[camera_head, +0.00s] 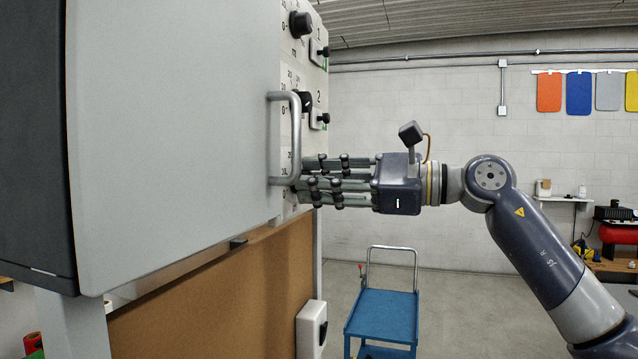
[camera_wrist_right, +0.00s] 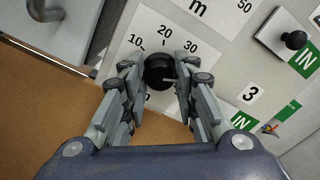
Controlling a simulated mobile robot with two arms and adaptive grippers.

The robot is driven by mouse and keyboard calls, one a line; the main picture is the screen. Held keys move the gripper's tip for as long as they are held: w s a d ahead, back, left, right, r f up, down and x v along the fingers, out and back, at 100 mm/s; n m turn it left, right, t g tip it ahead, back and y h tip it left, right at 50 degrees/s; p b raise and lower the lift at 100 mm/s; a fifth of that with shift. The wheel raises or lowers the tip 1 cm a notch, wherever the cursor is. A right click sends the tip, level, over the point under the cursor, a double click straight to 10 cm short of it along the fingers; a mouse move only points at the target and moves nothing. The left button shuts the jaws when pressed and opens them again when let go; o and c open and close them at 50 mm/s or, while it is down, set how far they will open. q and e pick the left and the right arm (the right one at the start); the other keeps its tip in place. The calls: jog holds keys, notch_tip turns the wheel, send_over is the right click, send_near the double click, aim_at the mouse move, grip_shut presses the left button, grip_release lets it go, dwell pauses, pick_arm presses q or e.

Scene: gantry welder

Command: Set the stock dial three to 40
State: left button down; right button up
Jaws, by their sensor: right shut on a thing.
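Stock dial three is a round black knob (camera_wrist_right: 159,70) on a white scale plate in the right wrist view. The figures 10, 20 and 30 show above it; 40 is not visible, and the right finger covers part of the plate. A thin pale line lies at the knob's right side; I cannot tell the exact setting. My right gripper (camera_wrist_right: 158,80) is shut on this knob, one finger on each side. In the head view my right gripper (camera_head: 301,182) reaches the panel from the right, and its fingers hide dial three. My left gripper is not in view.
A grey bar handle (camera_head: 296,135) on the large cabinet door (camera_head: 180,130) stands close beside my right fingers. Dial one (camera_head: 300,24) and dial two (camera_head: 305,99) are above. A small black knob (camera_wrist_right: 295,40) sits by a green IN label. A blue cart (camera_head: 385,315) stands below.

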dwell(0.3)
jog(key=o, duration=1.1)
jog(key=shift+c, duration=0.2)
jog(key=shift+d, duration=0.1)
jog(key=v, duration=1.2)
